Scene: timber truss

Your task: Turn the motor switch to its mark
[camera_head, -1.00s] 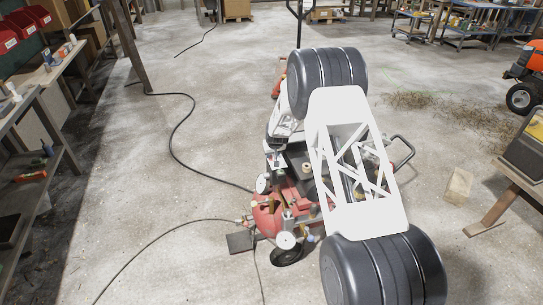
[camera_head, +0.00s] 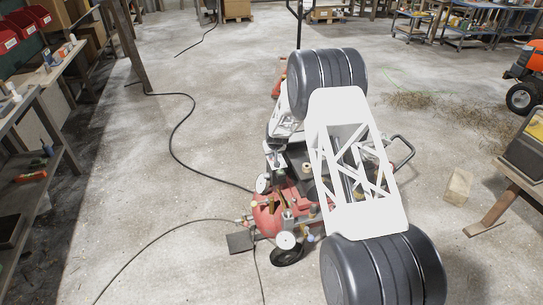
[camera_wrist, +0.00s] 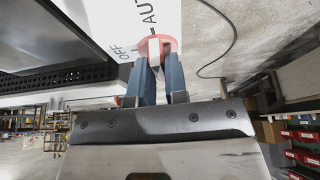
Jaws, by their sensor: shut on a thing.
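In the wrist view the motor switch is a round red knob (camera_wrist: 171,43) with a pale bar across its face, on a white plate (camera_wrist: 105,18). The plate carries the words OFF and AUTO, with a short dark line beside AUTO. The knob's bar points roughly up and down in the picture. My gripper (camera_wrist: 158,64) has its two blue fingers shut on the knob from below. Part of the knob is hidden between the fingers. In the head view my arm covers much of the red machine (camera_head: 268,222), and the switch cannot be made out.
A black ribbed housing (camera_wrist: 60,80) is close on the left in the wrist view. A gauge (camera_head: 286,240) sits on the machine's front. Dark cables (camera_head: 185,130) lie on the floor at left. A wooden block (camera_head: 459,185) lies at right, with open floor around it.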

